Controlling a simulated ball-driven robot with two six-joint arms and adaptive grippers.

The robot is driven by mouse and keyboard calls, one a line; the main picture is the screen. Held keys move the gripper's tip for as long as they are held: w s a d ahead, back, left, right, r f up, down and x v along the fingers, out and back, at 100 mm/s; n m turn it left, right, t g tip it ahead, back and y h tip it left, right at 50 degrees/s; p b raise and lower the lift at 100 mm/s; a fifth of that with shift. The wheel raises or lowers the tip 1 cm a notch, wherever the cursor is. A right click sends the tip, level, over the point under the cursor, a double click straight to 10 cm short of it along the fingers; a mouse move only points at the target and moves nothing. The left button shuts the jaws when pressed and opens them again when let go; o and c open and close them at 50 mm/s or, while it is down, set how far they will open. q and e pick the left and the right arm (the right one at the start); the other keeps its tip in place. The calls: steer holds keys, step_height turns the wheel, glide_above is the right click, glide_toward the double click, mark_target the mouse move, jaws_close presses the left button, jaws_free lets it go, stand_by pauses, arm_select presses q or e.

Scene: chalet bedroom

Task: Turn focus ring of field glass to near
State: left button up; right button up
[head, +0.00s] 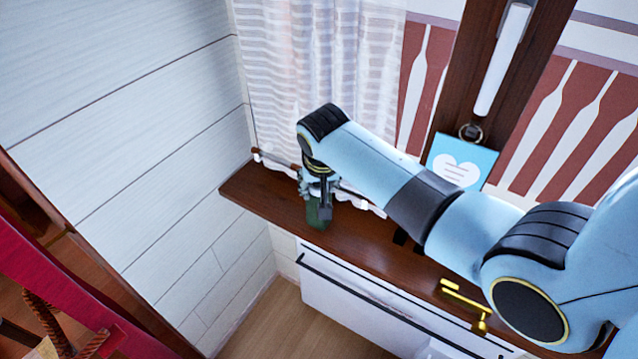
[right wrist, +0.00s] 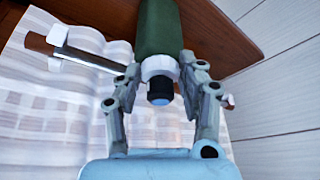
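The field glass (head: 319,216) is a dark green tube on the brown window sill, partly hidden by my right gripper (head: 318,187). In the right wrist view its green body (right wrist: 157,25) runs up from a pale ring (right wrist: 160,67), with a black end piece with a bluish face (right wrist: 160,91) nearest the camera. The fingers of my right gripper (right wrist: 160,66) stand on both sides of the pale ring, very close to it. I cannot tell whether they press on it. Which way the ring is turned cannot be read. My left gripper is not in view.
The brown sill (head: 255,197) is narrow, with a white panelled wall (head: 130,120) at left and a sheer curtain (head: 320,60) behind. A thin rod (right wrist: 85,52) lies left of the field glass in the wrist view.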

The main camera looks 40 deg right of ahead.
steer(key=c, duration=0.4)
steer(key=shift+s+d+r+n+y+p, duration=0.1)
steer(key=shift+r+n+y+p, duration=0.2)
steer(key=shift+n+p, duration=0.7)
steer(key=shift+c, duration=0.2)
steer(key=shift+d+f+n+t+p, duration=0.1)
steer(key=shift+f+n+t+p, duration=0.1)
steer(key=shift+n+t+p, duration=0.15)
steer(key=o, duration=1.2)
steer(key=shift+f, duration=0.1)
steer(key=v, duration=1.2)
